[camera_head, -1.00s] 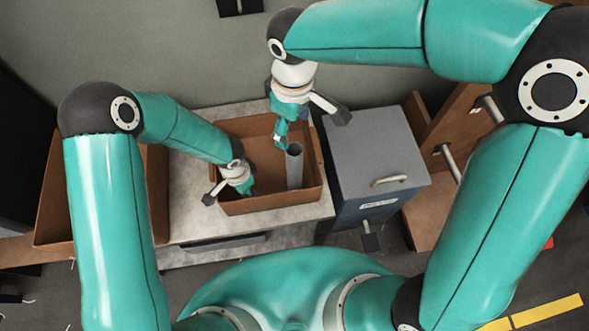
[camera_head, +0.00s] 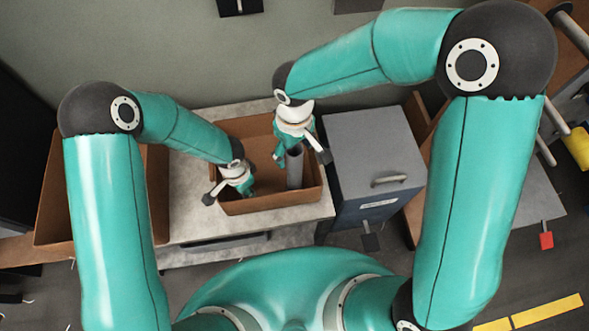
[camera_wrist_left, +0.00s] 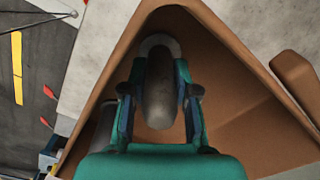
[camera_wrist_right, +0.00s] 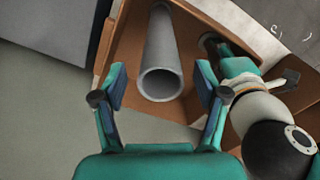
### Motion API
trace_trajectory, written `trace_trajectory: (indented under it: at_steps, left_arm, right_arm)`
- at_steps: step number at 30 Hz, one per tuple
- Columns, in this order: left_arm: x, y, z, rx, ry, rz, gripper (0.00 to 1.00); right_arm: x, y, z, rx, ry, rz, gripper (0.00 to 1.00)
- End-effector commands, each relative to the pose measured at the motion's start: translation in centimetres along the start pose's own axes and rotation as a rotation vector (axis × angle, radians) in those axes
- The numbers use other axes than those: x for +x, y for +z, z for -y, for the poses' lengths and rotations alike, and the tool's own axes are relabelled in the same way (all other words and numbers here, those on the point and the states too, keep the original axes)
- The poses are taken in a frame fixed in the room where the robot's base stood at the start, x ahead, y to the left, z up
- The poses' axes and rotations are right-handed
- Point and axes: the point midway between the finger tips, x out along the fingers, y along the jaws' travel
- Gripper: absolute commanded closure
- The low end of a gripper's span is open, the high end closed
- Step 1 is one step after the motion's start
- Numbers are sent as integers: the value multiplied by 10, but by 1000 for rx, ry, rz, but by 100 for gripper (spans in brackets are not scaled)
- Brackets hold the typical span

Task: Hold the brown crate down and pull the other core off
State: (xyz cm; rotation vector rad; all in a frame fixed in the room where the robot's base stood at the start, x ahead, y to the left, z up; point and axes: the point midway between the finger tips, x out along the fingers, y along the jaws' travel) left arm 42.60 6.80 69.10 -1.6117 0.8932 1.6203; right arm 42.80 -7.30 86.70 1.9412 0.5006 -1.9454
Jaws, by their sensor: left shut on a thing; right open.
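The brown crate (camera_head: 273,205) stands on the pale table in the middle of the head view. A grey tubular core (camera_head: 295,172) stands in its right part; in the right wrist view the core (camera_wrist_right: 162,50) shows its open end. My right gripper (camera_head: 281,160) is open, with its fingers either side of that end and gaps to both. My left gripper (camera_head: 247,190) is inside the crate's left part. In the left wrist view it is shut on a rounded grey-brown post (camera_wrist_left: 160,90) with a pale ring behind it. The post's lower part is hard to make out.
A grey cabinet (camera_head: 370,150) with a handle stands close to the crate's right side. Another brown crate (camera_head: 52,205) is at the left, partly behind my left arm. The pale table (camera_head: 190,205) has bare room left of the middle crate.

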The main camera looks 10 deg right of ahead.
Motion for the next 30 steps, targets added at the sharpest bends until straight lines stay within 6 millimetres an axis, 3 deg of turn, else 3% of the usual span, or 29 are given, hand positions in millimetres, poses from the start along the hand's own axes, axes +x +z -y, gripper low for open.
trace_trajectory:
  at_steps: [9, 22, 23, 30]
  left_arm:
    - [0, 0, 0, -1, -1, 0, 100]
    - [0, 0, 0, 0, -1, 0, 100]
    - [0, 0, 0, 0, -1, 0, 100]
    - [0, 0, 0, 0, -1, 0, 100]
  right_arm:
    - [35, 0, 0, 0, 0, 2, 27]
    - [42, 0, 0, -1, -1, -1, 27]
    - [42, 0, 0, -1, -1, -1, 29]
    - [42, 0, 0, -1, -1, -1, 69]
